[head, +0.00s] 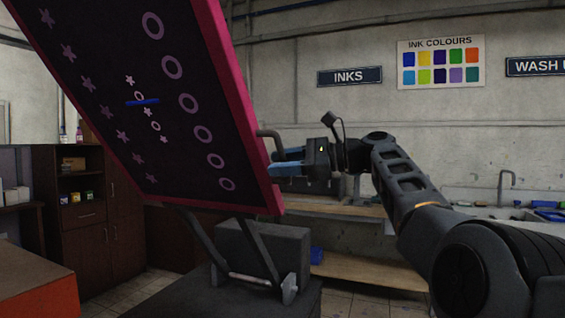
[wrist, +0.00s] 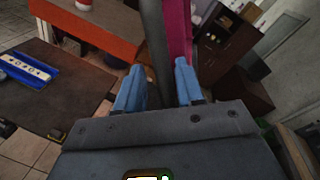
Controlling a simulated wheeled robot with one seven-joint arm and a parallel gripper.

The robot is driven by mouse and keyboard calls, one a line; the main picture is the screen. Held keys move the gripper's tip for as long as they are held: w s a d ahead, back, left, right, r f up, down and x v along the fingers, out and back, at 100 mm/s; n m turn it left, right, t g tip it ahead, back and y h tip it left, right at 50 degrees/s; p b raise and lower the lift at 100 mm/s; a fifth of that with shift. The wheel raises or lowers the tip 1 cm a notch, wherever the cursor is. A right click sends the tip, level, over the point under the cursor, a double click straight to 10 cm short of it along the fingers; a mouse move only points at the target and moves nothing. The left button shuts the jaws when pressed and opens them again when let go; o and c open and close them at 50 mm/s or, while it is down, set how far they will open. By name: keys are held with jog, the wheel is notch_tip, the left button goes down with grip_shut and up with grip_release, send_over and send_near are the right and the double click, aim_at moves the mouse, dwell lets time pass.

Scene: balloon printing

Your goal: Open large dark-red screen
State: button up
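The large dark-red screen (head: 110,65) stands raised and steeply tilted on the left of the head view, with a crimson frame and a dark mesh of pale stars and rings. A grey bar handle (head: 269,133) sticks out from its right edge. My gripper (head: 272,162) is at that edge by the handle, its blue fingers apart. In the wrist view the handle (wrist: 155,40) runs between the fingers, with the crimson frame (wrist: 179,30) just beyond. The fingers look apart around the handle, and I see no clear grip on it. The handle's lower end is hidden.
A grey hinge support (head: 262,250) carries the screen. A wooden bench (head: 345,207) and sink are behind my arm.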

jog(key=shift+r, duration=0.1)
jog(key=f+b+v, duration=0.1)
jog(key=b+v, duration=0.1)
jog(key=v, duration=0.5)
jog(key=shift+d+r, duration=0.4)
jog(key=shift+r, duration=0.1)
jog(key=shift+s, duration=0.1)
